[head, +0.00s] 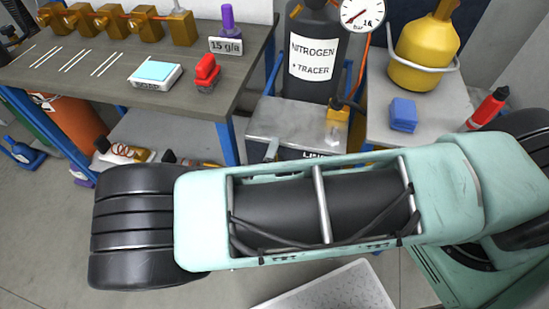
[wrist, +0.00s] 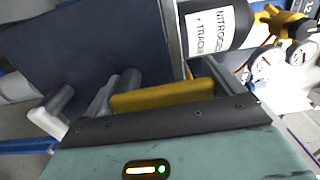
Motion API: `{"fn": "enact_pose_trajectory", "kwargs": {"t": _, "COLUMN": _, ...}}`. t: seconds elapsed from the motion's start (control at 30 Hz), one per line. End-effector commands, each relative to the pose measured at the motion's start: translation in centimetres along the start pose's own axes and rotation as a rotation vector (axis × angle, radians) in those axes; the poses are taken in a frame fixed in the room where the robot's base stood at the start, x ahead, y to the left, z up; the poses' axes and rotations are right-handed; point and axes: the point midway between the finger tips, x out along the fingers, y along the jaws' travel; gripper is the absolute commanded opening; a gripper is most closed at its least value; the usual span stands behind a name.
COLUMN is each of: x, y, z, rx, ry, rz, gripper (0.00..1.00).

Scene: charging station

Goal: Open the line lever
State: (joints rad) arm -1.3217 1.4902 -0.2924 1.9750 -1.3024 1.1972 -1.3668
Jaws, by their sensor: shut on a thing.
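The line station is a grey metal box (head: 290,125) with a partly covered "LINE" label on its front, in the middle of the head view. A brass-yellow valve part (head: 338,117) stands at its right side. In the wrist view a yellow bar (wrist: 160,95), which looks like the line lever, lies across the front of my gripper (wrist: 165,84), between its grey fingers. My gripper is shut on it. The exact contact is hidden behind the gripper's dark edge. In the head view my arm covers the gripper and the lever.
A nitrogen cylinder (head: 313,60) with a gauge (head: 362,12) stands behind the box. A yellow tank (head: 424,50) and a blue block (head: 403,115) are on the right table.

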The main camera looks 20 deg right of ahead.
Motion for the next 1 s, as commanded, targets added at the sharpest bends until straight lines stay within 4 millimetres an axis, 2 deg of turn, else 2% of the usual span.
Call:
{"fn": "enact_pose_trajectory", "kwargs": {"t": 0.13, "x": -0.1, "y": 0.1, "z": 0.0, "rx": -0.009, "ry": -0.004, "rz": 0.004, "gripper": 0.52}}
{"fn": "enact_pose_trajectory", "kwargs": {"t": 0.17, "x": -0.1, "y": 0.1, "z": 0.0, "rx": -0.009, "ry": -0.004, "rz": 0.004, "gripper": 1.0}}
{"fn": "enact_pose_trajectory", "kwargs": {"t": 0.43, "x": -0.2, "y": 0.1, "z": 0.0, "rx": -0.005, "ry": -0.003, "rz": 0.002, "gripper": 1.0}}
{"fn": "enact_pose_trajectory", "kwargs": {"t": 0.57, "x": -1.3, "y": 0.1, "z": 0.1, "rx": -0.004, "ry": -0.006, "rz": 0.002, "gripper": 1.0}}
{"fn": "enact_pose_trajectory", "kwargs": {"t": 0.67, "x": -3.1, "y": 0.2, "z": 0.1, "rx": -0.004, "ry": -0.007, "rz": 0.004, "gripper": 1.0}}
{"fn": "enact_pose_trajectory", "kwargs": {"t": 1.0, "x": -11.1, "y": 0.3, "z": 0.1, "rx": -0.003, "ry": -0.006, "rz": 0.005, "gripper": 1.0}}
